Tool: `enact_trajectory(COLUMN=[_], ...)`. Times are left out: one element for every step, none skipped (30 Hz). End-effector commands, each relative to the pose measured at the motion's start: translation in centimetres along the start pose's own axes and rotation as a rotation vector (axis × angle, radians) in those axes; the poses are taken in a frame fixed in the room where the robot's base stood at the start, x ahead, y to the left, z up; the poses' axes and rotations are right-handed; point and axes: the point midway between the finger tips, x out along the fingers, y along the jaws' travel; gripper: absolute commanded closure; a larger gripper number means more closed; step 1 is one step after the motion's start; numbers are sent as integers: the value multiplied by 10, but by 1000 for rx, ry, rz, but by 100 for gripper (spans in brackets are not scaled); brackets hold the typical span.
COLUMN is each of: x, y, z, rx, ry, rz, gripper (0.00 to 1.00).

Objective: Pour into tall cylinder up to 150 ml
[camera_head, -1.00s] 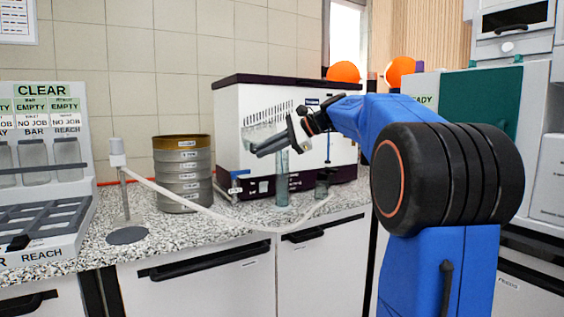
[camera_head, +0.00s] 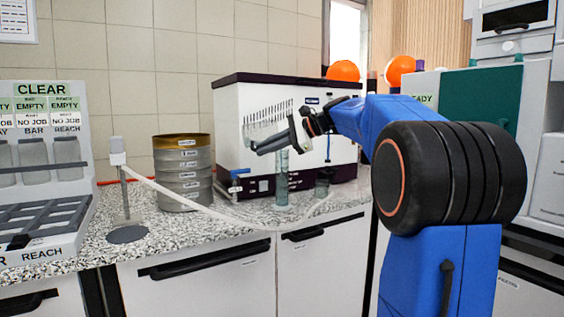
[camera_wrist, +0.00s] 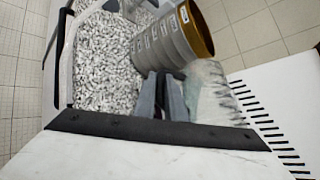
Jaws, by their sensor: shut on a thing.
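My gripper (camera_head: 272,145) is in front of the white machine, above the tall cylinder. Its dark fingers (camera_wrist: 163,97) also show in the wrist view. They are shut on a clear vessel (camera_wrist: 212,92), which is see-through and faint, so its contents and exact tilt are hard to tell. The tall cylinder (camera_head: 282,182) stands upright on the speckled bench, clear with a greenish tint. The fingers cover part of the view around its top. Its scale marks and liquid level are too small to read.
A sieve stack (camera_head: 183,172) stands on the bench to the left, with a white hose (camera_head: 215,214) running in front. The white machine (camera_head: 238,115) is close behind. A small dark glass container (camera_head: 322,187) sits right of the cylinder. A rack (camera_head: 45,215) stands far left.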

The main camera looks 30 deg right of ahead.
Motion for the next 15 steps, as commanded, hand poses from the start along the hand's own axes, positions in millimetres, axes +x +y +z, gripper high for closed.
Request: enact_trajectory(x=[0, 0, 0, 0, 0, 0, 0, 1, 2, 4, 5, 6, 8, 9, 10], y=[0, 0, 0, 0, 0, 0, 0, 0, 1, 1, 2, 3, 3, 4, 4], z=[0, 0, 0, 0, 0, 0, 1, 0, 1, 1, 0, 0, 1, 1, 0], rx=[0, 0, 1, 1, 1, -1, -5, -11, -18, -24, -29, -36, -42, -48, -54], ry=[-1, -2, -3, -4, -4, -1, 7, 20, 38, 51, 65, 83, 95, 109, 129], rz=[-2, -2, -3, -4, -4, -1, 6, 18, 35, 47, 59, 76, 89, 101, 118], gripper=[100, 100, 100, 100, 100, 100, 100, 100, 100, 100, 100, 100, 100, 100, 100])
